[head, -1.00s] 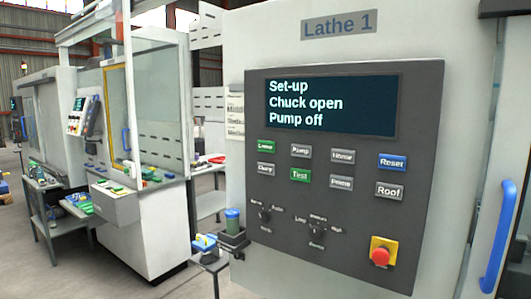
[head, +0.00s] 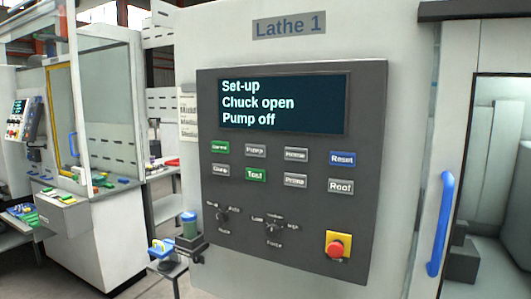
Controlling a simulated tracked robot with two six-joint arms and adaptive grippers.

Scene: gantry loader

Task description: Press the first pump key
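The grey control panel (head: 215,260) of Lathe 1 faces me. The key in the top row, second from left, is grey and seems to read Pump (head: 255,150). A similar grey key (head: 295,180) in the lower row, third from left, has blurred lettering, perhaps Pump or Prime. The display (head: 300,108) reads Set-up, Chuck open, Pump off. Neither of my grippers is in view, and nothing covers the keys.
Other keys include a green Test (head: 255,174), a blue Reset (head: 342,158) and a grey Roof (head: 340,186). Rotary switches (head: 272,227) and a red emergency stop (head: 336,248) sit below. A blue door handle (head: 440,224) stands out at right. A small stand (head: 168,268) is at lower left.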

